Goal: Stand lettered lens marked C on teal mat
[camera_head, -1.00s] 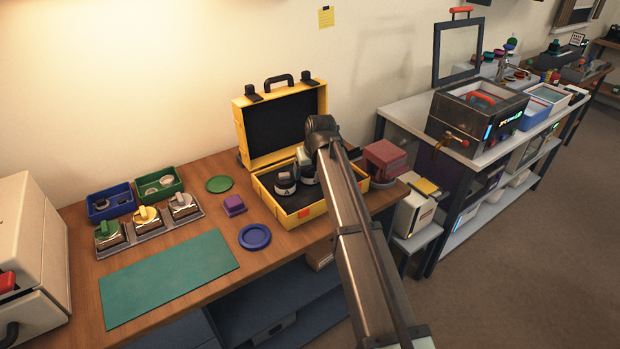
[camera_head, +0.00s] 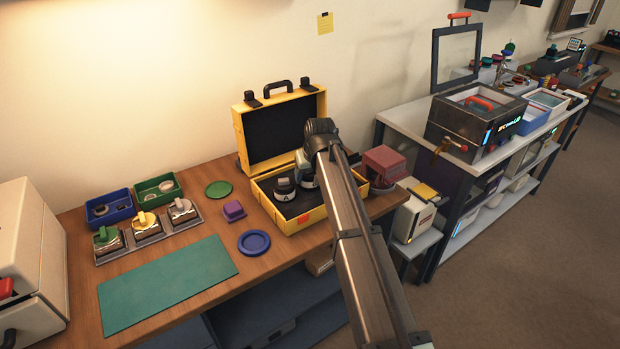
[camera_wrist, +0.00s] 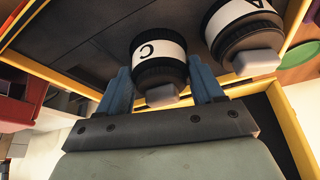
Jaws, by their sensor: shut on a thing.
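The lens marked C (camera_wrist: 160,60) is a black cylinder with a white band, in the wrist view. My gripper (camera_wrist: 160,85) is shut on it, with one blue finger on each side. The lens is still in or just above the open yellow case (camera_head: 292,226); I cannot tell whether it touches the case floor. A second lens, marked A (camera_wrist: 242,38), stands beside it; the head view also shows it in the case (camera_head: 284,188). The teal mat (camera_head: 168,284) lies bare at the table's front left. My arm hides part of the case and the C lens in the head view.
The case lid (camera_head: 283,130) stands open behind. A blue round dish (camera_head: 254,242), a purple block (camera_head: 233,211) and a green disc (camera_head: 218,188) lie between case and mat.

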